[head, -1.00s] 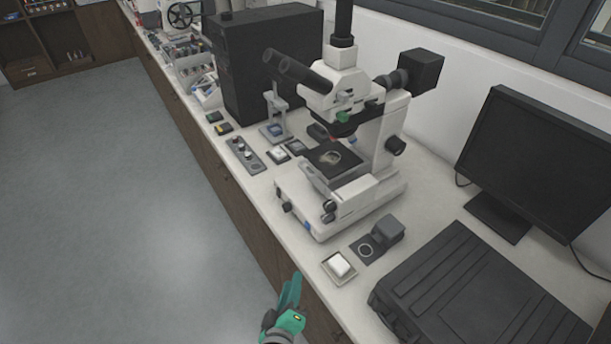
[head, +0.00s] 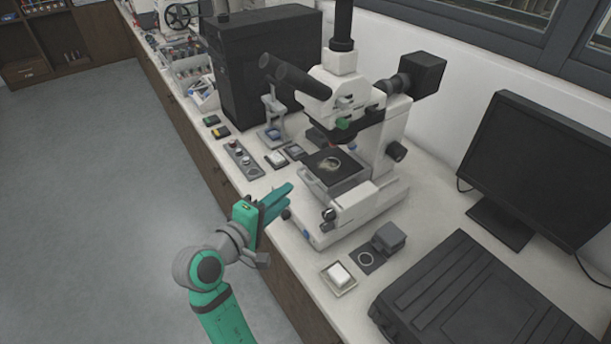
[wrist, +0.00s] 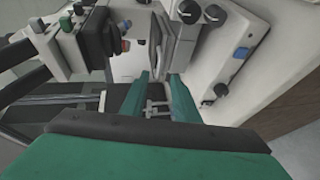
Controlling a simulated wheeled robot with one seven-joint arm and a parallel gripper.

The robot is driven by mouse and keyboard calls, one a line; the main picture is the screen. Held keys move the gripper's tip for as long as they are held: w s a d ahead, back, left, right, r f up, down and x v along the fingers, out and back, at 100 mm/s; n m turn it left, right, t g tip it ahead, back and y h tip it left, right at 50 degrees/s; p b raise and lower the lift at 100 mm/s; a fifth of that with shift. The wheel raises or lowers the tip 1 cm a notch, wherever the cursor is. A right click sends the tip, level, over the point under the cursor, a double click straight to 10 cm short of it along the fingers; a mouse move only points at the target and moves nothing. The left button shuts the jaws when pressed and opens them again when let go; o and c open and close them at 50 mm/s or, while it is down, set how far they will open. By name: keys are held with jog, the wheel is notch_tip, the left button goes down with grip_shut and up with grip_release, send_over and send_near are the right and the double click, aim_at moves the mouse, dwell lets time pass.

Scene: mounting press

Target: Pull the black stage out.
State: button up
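The black stage (head: 346,167) is a flat dark plate with a pale ring on top, set on the white microscope (head: 362,196) under its lens turret. My gripper (head: 287,193) is in front of the microscope base, to the lower left of the stage and apart from it in the head view. In the wrist view its two green fingers (wrist: 161,88) are spread, with a gap and nothing held between them. The microscope's knobs and white body lie past the fingertips there. I cannot clearly pick out the stage in the wrist view.
A small dish with a white block (head: 338,275) and a dark grey block (head: 389,238) lie right of my gripper. A grey control strip (head: 242,160) lies to its left. The black tower (head: 262,70), monitor (head: 535,165) and black case (head: 470,300) crowd the bench.

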aim_at(305, 177)
jog(key=x, duration=1)
jog(key=shift+w, duration=0.35)
